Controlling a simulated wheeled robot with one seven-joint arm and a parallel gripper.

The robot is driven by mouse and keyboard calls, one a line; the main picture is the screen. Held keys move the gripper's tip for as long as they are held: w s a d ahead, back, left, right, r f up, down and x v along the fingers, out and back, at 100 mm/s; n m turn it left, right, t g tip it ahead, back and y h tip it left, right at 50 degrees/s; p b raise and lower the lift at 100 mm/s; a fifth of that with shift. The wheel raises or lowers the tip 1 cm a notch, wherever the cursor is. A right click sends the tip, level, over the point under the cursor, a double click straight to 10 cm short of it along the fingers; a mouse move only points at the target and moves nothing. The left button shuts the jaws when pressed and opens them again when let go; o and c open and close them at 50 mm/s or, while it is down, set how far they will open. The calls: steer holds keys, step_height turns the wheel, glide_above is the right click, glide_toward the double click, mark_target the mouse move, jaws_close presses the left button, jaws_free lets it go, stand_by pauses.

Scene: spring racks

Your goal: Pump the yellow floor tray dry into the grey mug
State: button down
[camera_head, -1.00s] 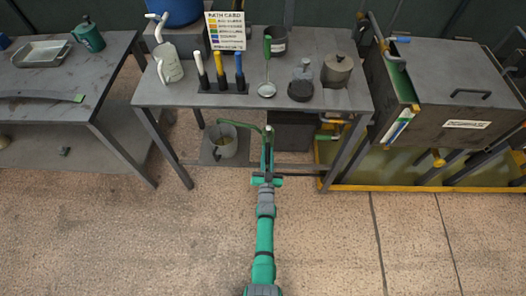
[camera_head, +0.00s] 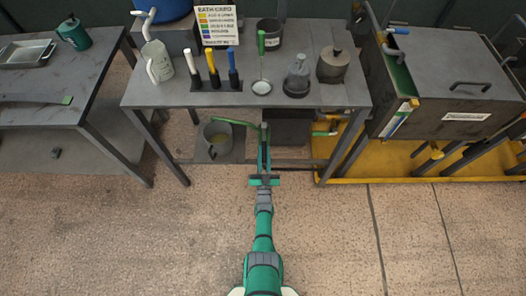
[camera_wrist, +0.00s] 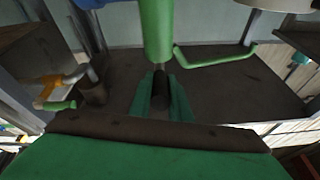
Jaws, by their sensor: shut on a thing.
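The yellow floor tray (camera_head: 388,158) lies at the right under the grey cabinet, and its bare yellow bottom shows with no clear pool of liquid. The grey mug (camera_head: 221,152) stands upright on a dark plate under the middle table, with yellowish liquid inside. A green pump spout (camera_head: 232,122) reaches over the mug; a green bent rod, perhaps this spout, shows in the wrist view (camera_wrist: 215,61). My gripper (camera_head: 264,158) is shut on an upright pump handle beside the mug. In the wrist view my gripper (camera_wrist: 160,98) is close below a green cylinder (camera_wrist: 158,30).
A side table (camera_head: 75,110) stands left. The floor in front is clear.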

steer(key=shift+f, duration=0.15)
steer(key=c, duration=1.6)
jaws_free()
steer(key=shift+c, duration=0.2)
steer(key=shift+w, duration=0.1)
steer(key=v, duration=1)
steer(key=shift+s, duration=0.4)
